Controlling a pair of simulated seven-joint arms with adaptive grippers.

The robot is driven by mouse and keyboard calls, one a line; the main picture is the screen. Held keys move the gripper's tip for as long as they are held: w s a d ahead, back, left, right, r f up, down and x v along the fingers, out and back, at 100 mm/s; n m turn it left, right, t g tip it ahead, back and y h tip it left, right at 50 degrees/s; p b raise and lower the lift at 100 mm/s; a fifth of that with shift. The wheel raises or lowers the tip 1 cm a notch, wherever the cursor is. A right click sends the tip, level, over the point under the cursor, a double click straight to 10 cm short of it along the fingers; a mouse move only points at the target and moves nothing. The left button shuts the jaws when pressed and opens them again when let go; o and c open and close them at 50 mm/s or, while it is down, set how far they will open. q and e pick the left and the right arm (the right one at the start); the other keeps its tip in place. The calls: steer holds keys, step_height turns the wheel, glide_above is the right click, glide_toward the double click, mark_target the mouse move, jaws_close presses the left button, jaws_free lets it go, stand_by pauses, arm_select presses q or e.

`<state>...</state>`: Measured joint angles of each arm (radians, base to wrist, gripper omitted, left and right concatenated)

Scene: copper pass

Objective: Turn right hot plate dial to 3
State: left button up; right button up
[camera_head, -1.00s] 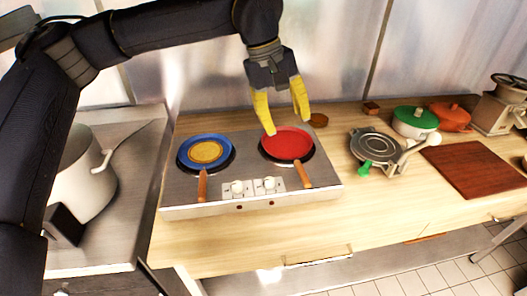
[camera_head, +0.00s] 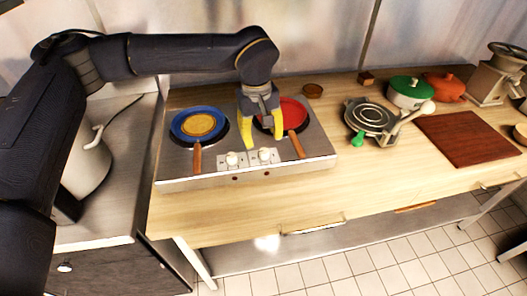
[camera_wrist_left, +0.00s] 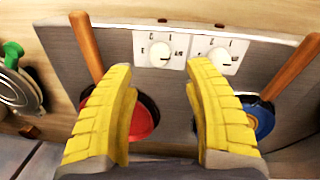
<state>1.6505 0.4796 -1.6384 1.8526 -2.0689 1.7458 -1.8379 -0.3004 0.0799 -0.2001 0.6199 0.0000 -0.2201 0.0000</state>
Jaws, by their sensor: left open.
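The hot plate unit (camera_head: 210,177) has two white dials on its front panel. The right dial (camera_head: 264,155) is the one nearer the red pan; it also shows in the left wrist view (camera_wrist_left: 160,51), where I cannot read its setting. The left dial (camera_head: 232,159) is beside it and shows in the wrist view too (camera_wrist_left: 220,56). My left gripper (camera_head: 263,142) points down over the unit, just behind the right dial and in front of part of the red pan. Its yellow fingers (camera_wrist_left: 160,85) are spread apart, with nothing between them. My right gripper is out of view.
A blue pan (camera_head: 180,124) and a red pan (camera_head: 293,112) sit on the burners, their wooden handles (camera_head: 197,158) pointing forward on either side of the dials. A waffle-iron-like appliance (camera_head: 370,115), a green-lidded pot (camera_head: 410,88) and a brown board (camera_head: 468,137) stand to the right.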

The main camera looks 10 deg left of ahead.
mark_target(263, 151)
arm_select(q)
steer(key=shift+w+d+f, duration=0.1)
steer(key=shift+d+f, duration=0.05)
steer(key=shift+f, duration=1.55)
steer(key=shift+w+d+f, duration=0.1)
steer(key=shift+f, duration=1.6)
jaws_close()
